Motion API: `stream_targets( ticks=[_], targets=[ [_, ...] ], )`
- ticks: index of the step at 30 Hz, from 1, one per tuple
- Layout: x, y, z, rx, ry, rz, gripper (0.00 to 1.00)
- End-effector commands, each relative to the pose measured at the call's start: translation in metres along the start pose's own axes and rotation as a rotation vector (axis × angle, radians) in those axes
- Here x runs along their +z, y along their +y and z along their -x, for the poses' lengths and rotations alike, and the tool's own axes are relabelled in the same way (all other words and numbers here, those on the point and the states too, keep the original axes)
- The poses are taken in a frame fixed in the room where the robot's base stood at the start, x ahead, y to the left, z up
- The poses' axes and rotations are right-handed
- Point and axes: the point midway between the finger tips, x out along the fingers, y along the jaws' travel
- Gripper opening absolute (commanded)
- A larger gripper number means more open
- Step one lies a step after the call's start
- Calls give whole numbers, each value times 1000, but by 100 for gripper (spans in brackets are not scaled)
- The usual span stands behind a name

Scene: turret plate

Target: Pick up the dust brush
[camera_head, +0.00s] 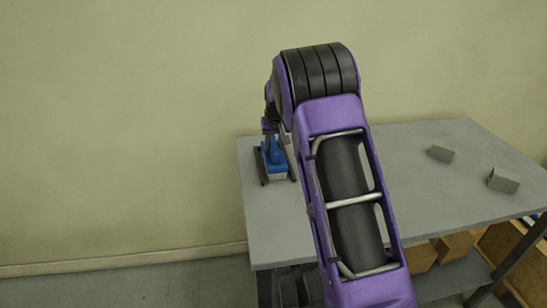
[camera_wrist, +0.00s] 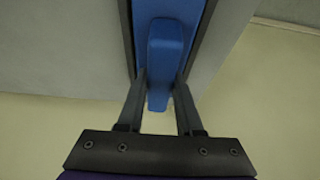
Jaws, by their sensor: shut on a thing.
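The dust brush (camera_head: 274,158) is blue with a pale lower part and is at the left end of the grey table, below my wrist. In the wrist view the blue brush (camera_wrist: 168,50) fills the upper middle, with its narrow handle pointing toward my gripper. My gripper (camera_wrist: 158,92) is shut on the handle, one finger on each side. In the head view my gripper (camera_head: 275,170) is small and partly covered by my own arm. Dark strips run along both sides of the brush. I cannot tell whether the brush touches the table.
The grey table (camera_head: 440,185) holds two small grey blocks, one farther back (camera_head: 441,153) and one near the right edge (camera_head: 503,180). Brown boxes (camera_head: 455,246) sit on the shelf below. A plain wall stands behind. The table between my arm and the blocks is clear.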

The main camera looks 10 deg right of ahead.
Motion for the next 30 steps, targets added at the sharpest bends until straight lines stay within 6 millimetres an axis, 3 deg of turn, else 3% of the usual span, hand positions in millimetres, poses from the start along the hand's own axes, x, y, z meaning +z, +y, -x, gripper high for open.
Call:
stream_targets(
  ticks=[26,30],
  targets=[
    [-1,0,1,0,2,0,0],
    [-4,0,8,0,3,0,0]
  ],
)
